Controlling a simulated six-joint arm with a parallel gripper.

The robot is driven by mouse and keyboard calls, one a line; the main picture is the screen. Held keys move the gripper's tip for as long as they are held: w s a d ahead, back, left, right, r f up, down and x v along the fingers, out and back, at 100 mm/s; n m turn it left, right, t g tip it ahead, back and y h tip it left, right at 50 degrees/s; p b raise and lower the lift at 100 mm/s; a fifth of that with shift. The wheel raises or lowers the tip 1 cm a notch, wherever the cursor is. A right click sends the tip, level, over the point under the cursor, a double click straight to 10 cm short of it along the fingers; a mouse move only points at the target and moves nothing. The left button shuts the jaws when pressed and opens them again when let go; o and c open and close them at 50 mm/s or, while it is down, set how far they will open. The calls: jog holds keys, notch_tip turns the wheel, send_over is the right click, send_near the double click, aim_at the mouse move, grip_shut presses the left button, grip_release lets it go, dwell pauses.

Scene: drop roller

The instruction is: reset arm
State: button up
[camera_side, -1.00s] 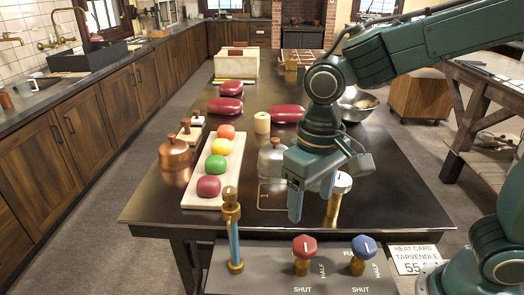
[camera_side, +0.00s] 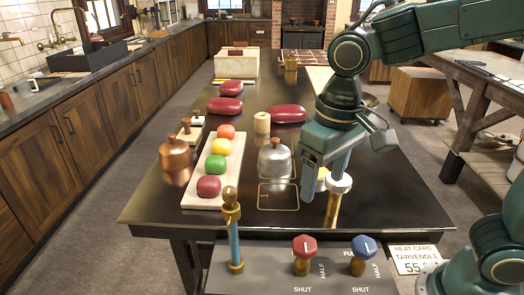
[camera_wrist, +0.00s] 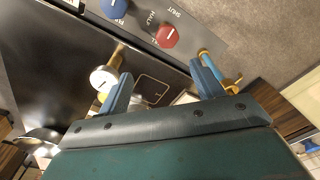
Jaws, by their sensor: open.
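My gripper (camera_side: 322,182) is open, pointing down over the right part of the dark table (camera_side: 400,205). It also shows in the wrist view (camera_wrist: 160,88), with both blue fingers apart and nothing between them. A brass post with a white cap (camera_side: 338,184) stands just beside the fingers; in the side view the gripper partly overlaps it. The post also shows in the wrist view (camera_wrist: 103,78), left of the left finger. A silver domed jar (camera_side: 275,160) stands left of the gripper, behind a thin outlined square on the table.
A pale board (camera_side: 231,165) carries a row of coloured rounded pieces. A copper pot (camera_side: 175,162) stands to its left. Red cushion-like pieces (camera_side: 288,110) lie farther back. A front panel has a red knob (camera_side: 304,246), a blue knob (camera_side: 363,247) and a blue-and-brass upright (camera_side: 234,235).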

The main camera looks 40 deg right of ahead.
jog(key=s+d+r+t, duration=0.2)
jog(key=s+d+t, duration=0.3)
jog(key=s+d, duration=0.4)
jog(key=d, duration=0.3)
jog(key=shift+s+d+r, duration=0.15)
jog(key=shift+s+r, duration=0.05)
jog(key=shift+s, duration=0.05)
